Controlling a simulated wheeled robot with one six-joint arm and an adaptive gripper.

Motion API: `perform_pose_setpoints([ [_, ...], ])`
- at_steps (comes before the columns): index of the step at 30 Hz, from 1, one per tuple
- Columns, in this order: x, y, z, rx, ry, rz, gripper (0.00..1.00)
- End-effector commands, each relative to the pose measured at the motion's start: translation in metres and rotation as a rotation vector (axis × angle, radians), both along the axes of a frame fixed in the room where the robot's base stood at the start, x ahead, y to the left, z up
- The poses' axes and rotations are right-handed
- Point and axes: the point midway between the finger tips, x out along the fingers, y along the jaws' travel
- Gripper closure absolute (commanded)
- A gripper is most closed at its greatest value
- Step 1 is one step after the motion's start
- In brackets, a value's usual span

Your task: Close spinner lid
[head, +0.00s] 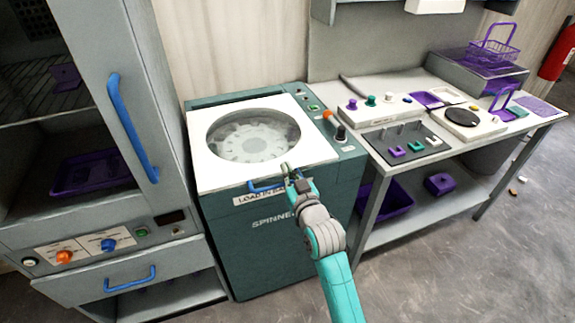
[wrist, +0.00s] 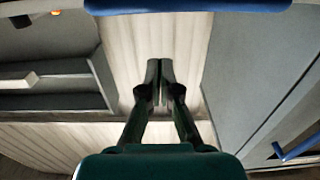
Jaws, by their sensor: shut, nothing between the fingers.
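The spinner (head: 290,235) is a teal cabinet with a white lid (head: 210,172) on top. The lid has a round clear window (head: 253,136), and a pale drum shows through it. The lid looks flat on the spinner's top; I cannot tell whether a small gap is left at its front edge. A blue handle (head: 258,188) sits at the lid's front edge. My gripper (head: 289,172) is at the front right of the lid, beside the handle's right end. In the wrist view its fingers (wrist: 160,80) are together and empty, with a blue bar (wrist: 190,6) at the top edge.
A grey cabinet with a tall blue door handle (head: 132,128) stands close on the left. A bench (head: 460,152) with a control panel, purple parts and a basket (head: 494,45) is on the right. Spinner knobs (head: 340,132) are right of the lid.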

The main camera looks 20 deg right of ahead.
Motion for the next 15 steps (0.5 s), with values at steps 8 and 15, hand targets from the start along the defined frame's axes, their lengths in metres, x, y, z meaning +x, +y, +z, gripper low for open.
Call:
perform_pose_setpoints([
  [8, -0.004, 0.000, -0.056, 0.001, 0.003, 0.000, 1.00],
  [15, -0.005, 0.000, -0.068, 0.001, 0.016, 0.000, 1.00],
])
